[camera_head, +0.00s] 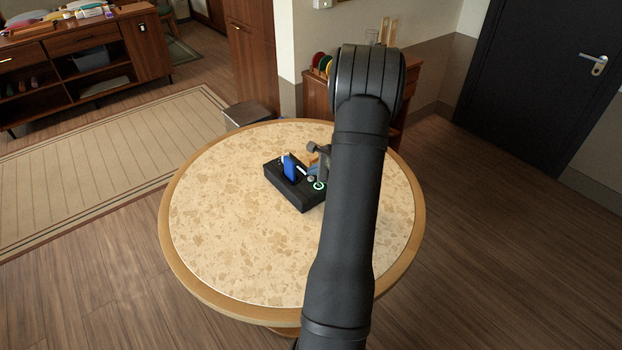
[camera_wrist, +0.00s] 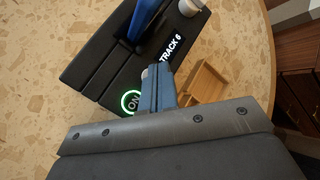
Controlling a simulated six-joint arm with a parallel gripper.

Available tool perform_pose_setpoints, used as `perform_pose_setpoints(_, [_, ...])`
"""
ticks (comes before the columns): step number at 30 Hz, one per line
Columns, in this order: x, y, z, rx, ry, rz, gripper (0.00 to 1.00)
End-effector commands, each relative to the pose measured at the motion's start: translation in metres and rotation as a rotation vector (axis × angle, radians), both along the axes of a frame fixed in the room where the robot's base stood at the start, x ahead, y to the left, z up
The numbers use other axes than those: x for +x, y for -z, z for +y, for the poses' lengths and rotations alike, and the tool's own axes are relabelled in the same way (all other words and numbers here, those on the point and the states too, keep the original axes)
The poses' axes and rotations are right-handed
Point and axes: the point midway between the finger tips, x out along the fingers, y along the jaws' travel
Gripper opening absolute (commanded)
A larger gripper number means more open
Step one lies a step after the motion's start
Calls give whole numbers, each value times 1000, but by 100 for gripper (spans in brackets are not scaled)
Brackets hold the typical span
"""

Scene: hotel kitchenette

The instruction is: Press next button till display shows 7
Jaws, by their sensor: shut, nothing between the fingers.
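A black box device (camera_head: 300,194) sits on the round table. In the wrist view the device (camera_wrist: 88,70) has a lit display (camera_wrist: 172,48) that reads "TRACK 6". A round button with a green glowing ring marked "ON" (camera_wrist: 131,101) is at its near corner. A grey button (camera_wrist: 145,73) is partly hidden by my fingertips. A second pale knob (camera_wrist: 189,7) is at the far end. A blue upright piece (camera_head: 289,168) stands on the device. My gripper (camera_wrist: 158,72) is shut and empty, its blue fingertips right by the grey button; I cannot tell whether they touch it.
The round table (camera_head: 235,250) has a speckled top, mostly clear to the left and front. A small wooden tray (camera_wrist: 204,84) lies beside the device. A wooden cabinet (camera_head: 318,100) stands behind the table. My arm hides the table's right part.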

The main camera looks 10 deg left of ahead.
Motion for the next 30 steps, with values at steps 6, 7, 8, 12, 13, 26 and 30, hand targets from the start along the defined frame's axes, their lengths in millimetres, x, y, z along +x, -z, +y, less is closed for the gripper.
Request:
perform_pose_setpoints(6, [0, 7, 0, 0, -1, 1, 0])
perform_pose_setpoints(7, [0, 7, 0, 0, -1, 1, 0])
perform_pose_setpoints(8, [0, 8, 0, 0, -1, 1, 0])
perform_pose_setpoints(12, [0, 8, 0, 0, 0, 0, 0])
perform_pose_setpoints(13, [0, 8, 0, 0, 0, 0, 0])
perform_pose_setpoints(26, [0, 11, 0, 0, 1, 1, 0])
perform_pose_setpoints(30, [0, 13, 0, 0, 1, 1, 0])
